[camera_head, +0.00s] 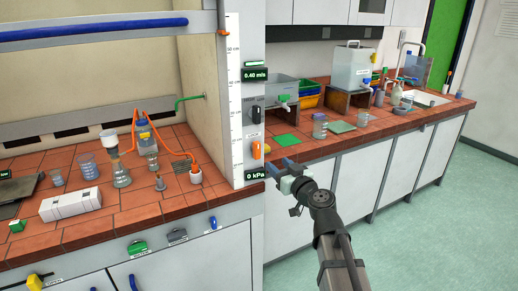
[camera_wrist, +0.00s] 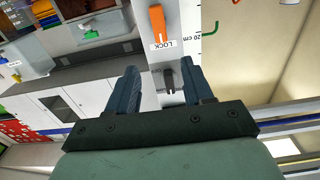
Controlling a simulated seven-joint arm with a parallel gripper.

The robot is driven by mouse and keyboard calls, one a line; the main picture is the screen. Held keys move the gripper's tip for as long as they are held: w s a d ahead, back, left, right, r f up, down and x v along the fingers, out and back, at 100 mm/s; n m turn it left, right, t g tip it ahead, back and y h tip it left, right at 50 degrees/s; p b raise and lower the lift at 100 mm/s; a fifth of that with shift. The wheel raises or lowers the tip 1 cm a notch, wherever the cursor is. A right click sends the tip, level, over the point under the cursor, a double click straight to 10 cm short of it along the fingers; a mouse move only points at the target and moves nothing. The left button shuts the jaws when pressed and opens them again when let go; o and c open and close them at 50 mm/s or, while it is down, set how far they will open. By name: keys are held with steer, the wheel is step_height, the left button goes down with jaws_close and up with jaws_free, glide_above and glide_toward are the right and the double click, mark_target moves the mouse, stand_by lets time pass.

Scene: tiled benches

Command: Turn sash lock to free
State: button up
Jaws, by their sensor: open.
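The sash lock is an orange knob (camera_head: 257,149) on the white upright post beside the hood, with its long handle about vertical. In the wrist view, which is upside down, the orange knob (camera_wrist: 157,25) sits at the top with a LOCK label beside it. A black knob (camera_head: 256,115) is on the same post above the orange one; it shows between the fingers in the wrist view (camera_wrist: 168,82). My gripper (camera_head: 279,168) is open and empty, near the post at lower right of the orange knob in the head view. I see no contact with either knob.
A green display reading 0 kPa (camera_head: 256,175) is below the orange knob, and one reading 0.40 m/s (camera_head: 255,73) is above. The hood bench (camera_head: 120,215) at left holds glassware and orange tubing. The right bench (camera_head: 390,128) holds containers; the floor (camera_head: 440,230) is clear.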

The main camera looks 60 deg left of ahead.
mark_target(258, 147)
steer(key=a, duration=1.3)
steer(key=shift+a, duration=0.35)
steer(key=shift+c, duration=0.4)
jaws_close()
